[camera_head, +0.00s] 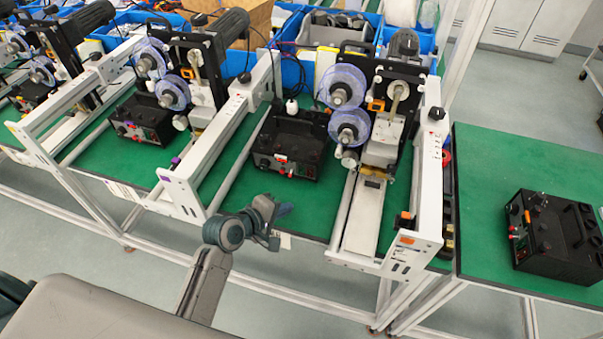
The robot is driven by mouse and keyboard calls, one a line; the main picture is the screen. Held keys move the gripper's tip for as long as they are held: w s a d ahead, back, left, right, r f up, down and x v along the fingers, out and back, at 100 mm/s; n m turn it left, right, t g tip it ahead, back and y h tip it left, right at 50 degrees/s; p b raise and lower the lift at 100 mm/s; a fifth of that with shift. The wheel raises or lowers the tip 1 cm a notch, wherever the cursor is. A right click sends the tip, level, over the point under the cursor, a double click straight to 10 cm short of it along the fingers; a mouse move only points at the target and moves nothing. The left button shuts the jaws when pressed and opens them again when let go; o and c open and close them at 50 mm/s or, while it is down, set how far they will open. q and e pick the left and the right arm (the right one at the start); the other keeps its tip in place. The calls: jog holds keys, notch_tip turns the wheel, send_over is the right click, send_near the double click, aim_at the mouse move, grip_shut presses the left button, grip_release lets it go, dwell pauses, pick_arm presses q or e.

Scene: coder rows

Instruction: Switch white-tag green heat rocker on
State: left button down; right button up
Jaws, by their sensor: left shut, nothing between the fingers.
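A black control box (290,145) sits on the green table in the middle, beside a coder machine with blue-purple reels. A small pale tag-like patch (281,157) and small red and light controls show on its front. The green rocker is too small to make out, and I cannot tell its position. My left gripper (284,209) is shut and empty, in front of and below this box near the table's front edge. It looks apart from the box. My right gripper is not in view.
Similar boxes stand at left (143,122) and on the separate right table (550,238). White frame rails (232,125) and the coder machine (372,120) flank the middle box. Blue bins (293,75) line the back. Green tabletop in front of the box is mostly clear.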

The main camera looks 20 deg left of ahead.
aim_at(301, 171)
pick_arm(q)
jog(key=shift+w, duration=0.1)
jog(key=shift+w, duration=0.1)
jog(key=shift+w+b, duration=0.3)
jog(key=w+b, duration=0.2)
jog(key=w, duration=0.4)
jog(key=shift+w+d+f, duration=0.1)
jog(key=shift+w+d, duration=0.05)
jog(key=shift+w, duration=0.85)
dwell(0.6)
dwell(0.6)
